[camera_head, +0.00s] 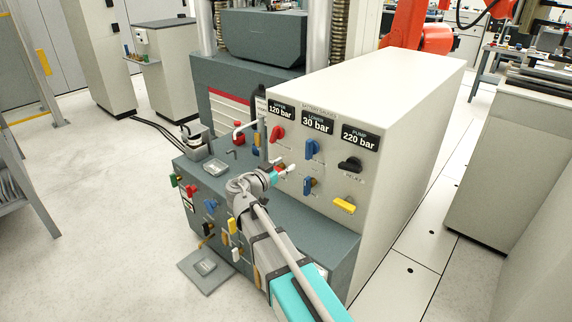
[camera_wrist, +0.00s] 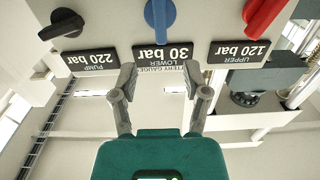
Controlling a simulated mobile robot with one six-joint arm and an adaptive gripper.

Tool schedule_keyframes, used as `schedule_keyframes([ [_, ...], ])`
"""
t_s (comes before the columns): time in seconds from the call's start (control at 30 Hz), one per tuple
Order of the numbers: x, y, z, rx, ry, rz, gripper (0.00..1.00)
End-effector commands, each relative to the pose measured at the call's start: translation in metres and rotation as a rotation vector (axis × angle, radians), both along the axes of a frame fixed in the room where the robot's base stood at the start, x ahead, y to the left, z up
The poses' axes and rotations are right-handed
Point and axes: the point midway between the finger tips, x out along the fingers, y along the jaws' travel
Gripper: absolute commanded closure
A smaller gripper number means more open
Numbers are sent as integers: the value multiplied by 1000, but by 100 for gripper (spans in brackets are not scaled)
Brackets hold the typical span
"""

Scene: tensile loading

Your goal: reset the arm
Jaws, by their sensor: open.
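My arm reaches in from the bottom of the head view, and my gripper (camera_head: 286,170) is in front of the control panel (camera_head: 401,130) of the pale cabinet. In the wrist view, which is upside down, my gripper (camera_wrist: 164,88) has its two fingers spread apart with nothing between them. The panel's blue knob (camera_wrist: 157,18), red knob (camera_wrist: 266,16) and black knob (camera_wrist: 62,24) show beyond the fingertips. They look apart from the fingers.
A yellow handle (camera_head: 344,205) sits low on the panel. The dark green bench (camera_head: 320,219) in front carries a small fixture (camera_head: 193,138) and several side levers. The testing machine (camera_head: 263,40) stands behind. Open floor (camera_head: 95,200) lies to the left.

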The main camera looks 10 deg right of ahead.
Motion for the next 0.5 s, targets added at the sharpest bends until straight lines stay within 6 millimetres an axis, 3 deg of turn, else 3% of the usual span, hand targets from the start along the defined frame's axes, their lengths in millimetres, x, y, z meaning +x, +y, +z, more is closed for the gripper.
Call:
schedule_keyframes([
  [0.27,-1,-2,-1,2,7,-3,40],
  [0.5,-14,-28,-20,33,129,-50,40],
])
